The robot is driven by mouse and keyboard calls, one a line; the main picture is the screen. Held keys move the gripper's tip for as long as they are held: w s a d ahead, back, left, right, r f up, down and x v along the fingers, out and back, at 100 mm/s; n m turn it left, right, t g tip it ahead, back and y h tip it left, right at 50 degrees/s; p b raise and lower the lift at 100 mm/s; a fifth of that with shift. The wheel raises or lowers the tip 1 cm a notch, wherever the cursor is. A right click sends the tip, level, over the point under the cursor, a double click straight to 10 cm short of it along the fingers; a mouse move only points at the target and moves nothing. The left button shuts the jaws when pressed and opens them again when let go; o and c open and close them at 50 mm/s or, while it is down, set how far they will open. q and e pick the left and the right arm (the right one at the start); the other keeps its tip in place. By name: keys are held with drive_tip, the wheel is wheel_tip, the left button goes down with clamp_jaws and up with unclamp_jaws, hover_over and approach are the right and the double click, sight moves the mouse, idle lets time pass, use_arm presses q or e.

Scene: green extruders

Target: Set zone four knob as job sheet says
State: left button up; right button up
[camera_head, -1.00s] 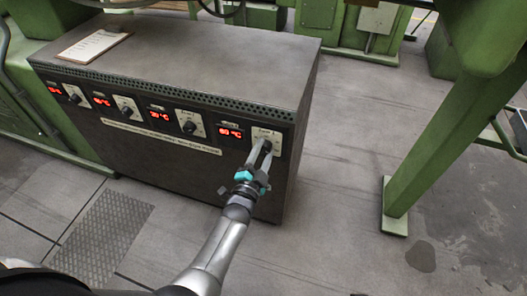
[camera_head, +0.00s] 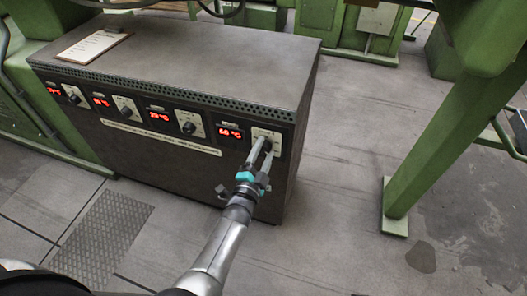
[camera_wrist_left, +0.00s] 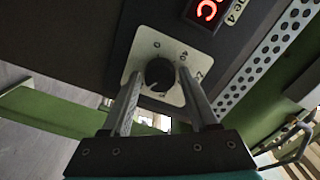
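The zone four knob is a dark round knob (camera_wrist_left: 160,74) on a pale square plate with markings, seen in the left wrist view. Its plate (camera_head: 276,134) is at the right end of the cabinet front in the head view, where my gripper hides most of the knob. My left gripper (camera_head: 264,146) points at it. In the wrist view its fingers stand apart on either side of the knob, with gaps showing. The red display (camera_head: 230,132) beside the plate seems to read about 60 °C. The job sheet (camera_head: 92,46) lies on the cabinet top, its text unreadable. My right gripper is out of view.
Several other displays and knobs, such as the nearest knob (camera_head: 189,127), line the grey cabinet (camera_head: 225,60) to the left. A green machine leg (camera_head: 425,155) stands at right. The floor (camera_head: 340,150) between cabinet and leg is clear.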

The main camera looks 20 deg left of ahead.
use_arm(q)
drive_tip(key=shift+o, duration=1.1)
drive_tip(key=shift+s, duration=0.25)
drive_tip(key=s+p, duration=0.2)
drive_tip(key=s, duration=0.2)
drive_tip(key=shift+s+a, duration=0.15)
drive_tip(key=shift+s, duration=0.2)
drive_tip(key=p, duration=0.3)
approach(264, 151)
drive_tip(key=shift+s+a, duration=0.1)
drive_tip(key=shift+s, duration=2.8)
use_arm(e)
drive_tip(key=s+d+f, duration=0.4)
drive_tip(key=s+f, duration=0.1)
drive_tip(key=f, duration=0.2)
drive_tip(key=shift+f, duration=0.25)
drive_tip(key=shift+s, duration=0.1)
